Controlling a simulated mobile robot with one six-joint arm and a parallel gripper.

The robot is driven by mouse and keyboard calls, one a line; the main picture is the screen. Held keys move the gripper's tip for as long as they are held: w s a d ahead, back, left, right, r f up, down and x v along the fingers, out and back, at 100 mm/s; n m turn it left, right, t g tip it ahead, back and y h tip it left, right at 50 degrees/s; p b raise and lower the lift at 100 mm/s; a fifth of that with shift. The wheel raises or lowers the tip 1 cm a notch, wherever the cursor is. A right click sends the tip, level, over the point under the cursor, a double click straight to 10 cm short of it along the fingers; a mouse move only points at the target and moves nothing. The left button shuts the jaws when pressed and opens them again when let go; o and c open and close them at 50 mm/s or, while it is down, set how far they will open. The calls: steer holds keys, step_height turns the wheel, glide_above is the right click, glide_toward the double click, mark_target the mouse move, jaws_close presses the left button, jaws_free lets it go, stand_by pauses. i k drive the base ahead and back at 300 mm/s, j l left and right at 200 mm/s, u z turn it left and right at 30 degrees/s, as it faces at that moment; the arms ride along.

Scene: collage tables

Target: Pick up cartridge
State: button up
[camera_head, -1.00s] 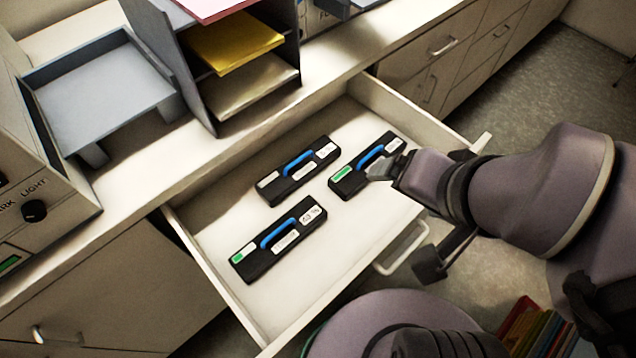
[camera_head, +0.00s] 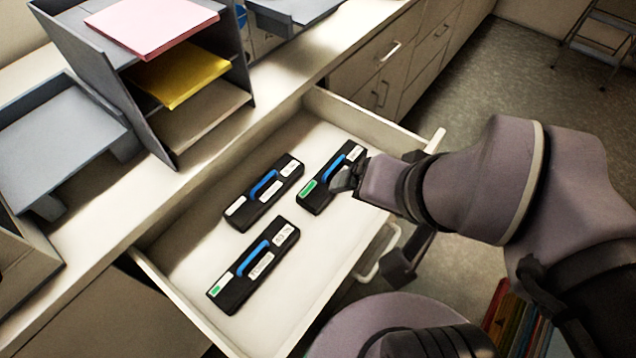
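Three black cartridges with blue handles and pale labels lie in an open drawer (camera_head: 185,232). One cartridge (camera_head: 232,294) is at the front left, with a green mark at its lower end. A second cartridge (camera_head: 238,213) is at the back, and its end label looks white. The third cartridge (camera_head: 313,203), with a green end label, is on the right. My gripper (camera_head: 343,180) is at this right cartridge, covering part of its right side. The fingers are small and partly hidden, so I cannot tell whether they are open or touch it.
A grey paper organizer (camera_head: 160,130) with pink and yellow paper stands on the counter behind the drawer. A grey tray (camera_head: 55,140) is at the left. The drawer walls surround the cartridges. Colourful books (camera_head: 520,325) are at the lower right.

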mark_target(315, 193)
steer(key=i+l+u, duration=0.1)
steer(key=u, duration=0.3)
steer(key=l+u, duration=0.25)
steer(key=u, duration=0.15)
steer(key=l+u, duration=0.25)
steer(key=u, duration=0.2)
steer(key=l+u, duration=0.2)
steer(key=u, duration=0.2)
steer(key=l+u, duration=0.25)
steer(key=u, duration=0.15)
